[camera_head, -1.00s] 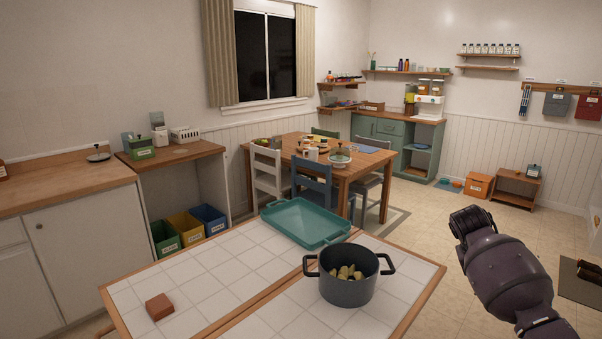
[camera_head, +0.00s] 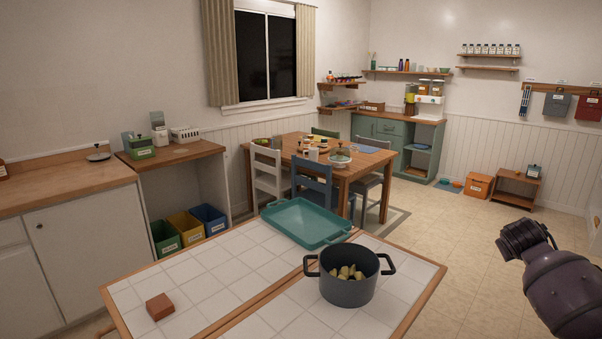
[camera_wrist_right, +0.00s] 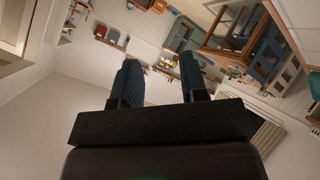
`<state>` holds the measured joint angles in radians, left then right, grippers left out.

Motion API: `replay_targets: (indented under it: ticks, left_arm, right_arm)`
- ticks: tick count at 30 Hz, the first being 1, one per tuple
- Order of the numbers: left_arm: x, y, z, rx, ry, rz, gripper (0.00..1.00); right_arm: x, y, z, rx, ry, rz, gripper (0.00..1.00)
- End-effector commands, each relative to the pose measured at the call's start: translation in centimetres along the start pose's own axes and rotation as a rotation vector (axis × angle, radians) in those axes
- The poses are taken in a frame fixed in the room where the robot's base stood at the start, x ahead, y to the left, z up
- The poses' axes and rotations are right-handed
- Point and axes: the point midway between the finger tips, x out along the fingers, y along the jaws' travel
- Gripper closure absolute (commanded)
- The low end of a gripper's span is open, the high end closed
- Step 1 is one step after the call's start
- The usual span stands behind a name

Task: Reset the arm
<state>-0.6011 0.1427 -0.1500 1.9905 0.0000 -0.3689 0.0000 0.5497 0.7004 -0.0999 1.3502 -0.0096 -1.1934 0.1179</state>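My right arm (camera_head: 555,275) shows at the right edge of the head view, beside the tiled table and apart from it. Its gripper fingers are not clear in that view. In the right wrist view my right gripper (camera_wrist_right: 160,82) has its two blue-padded fingers spread apart with nothing between them. The room appears tilted behind them. My left gripper is in neither view.
On the tiled table (camera_head: 215,295) stand a dark pot (camera_head: 347,289) with yellowish pieces in it, a teal tray (camera_head: 300,222) and a reddish-brown block (camera_head: 160,306). A dining table (camera_head: 350,175) with chairs stands behind. The floor (camera_head: 460,240) between table and arm is clear.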

Motion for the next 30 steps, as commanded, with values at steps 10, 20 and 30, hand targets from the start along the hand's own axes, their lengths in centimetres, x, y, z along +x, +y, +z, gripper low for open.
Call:
replay_targets:
  ticks: [10,20,30]
  left_arm:
    - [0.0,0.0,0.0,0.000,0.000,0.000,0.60]
    - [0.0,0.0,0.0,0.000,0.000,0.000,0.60]
    - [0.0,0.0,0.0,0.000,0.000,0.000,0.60]
  right_arm:
    - [-2.2,-1.0,-8.1,-0.070,0.524,-0.047,0.60]
    - [-5.2,-1.9,-11.6,-0.106,0.833,-0.061,0.60]
    - [-4.3,-10.9,-1.1,-0.100,0.744,-0.201,0.60]
